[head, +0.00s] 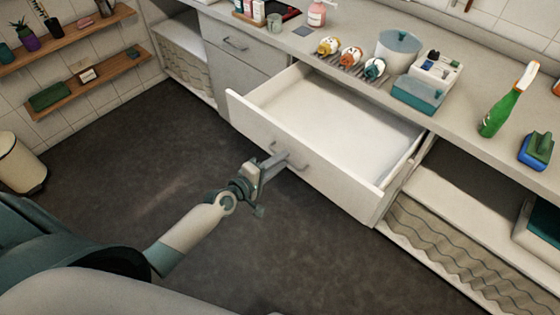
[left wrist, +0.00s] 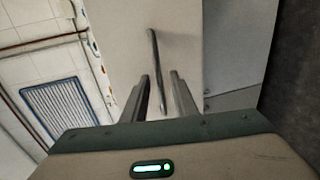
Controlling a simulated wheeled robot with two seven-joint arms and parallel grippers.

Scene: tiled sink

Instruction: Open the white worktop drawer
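The white worktop drawer (head: 300,158) is pulled well out from under the counter, and its empty inside shows in the head view. A grey bar handle (head: 296,163) is on its front, and the handle also shows in the left wrist view (left wrist: 154,55). My left gripper (head: 275,160) is at the handle. In the left wrist view its two fingers (left wrist: 160,90) stand apart, one on each side of the handle, with gaps visible, so it looks open around the bar. Contact cannot be told. My right gripper is in neither view.
The counter above holds a white pot (head: 398,50), a teal-and-white box (head: 425,85), a green spray bottle (head: 503,105) and small round items (head: 350,57). An open shelf (head: 470,195) is right of the drawer. The dark floor (head: 130,165) before it is clear.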

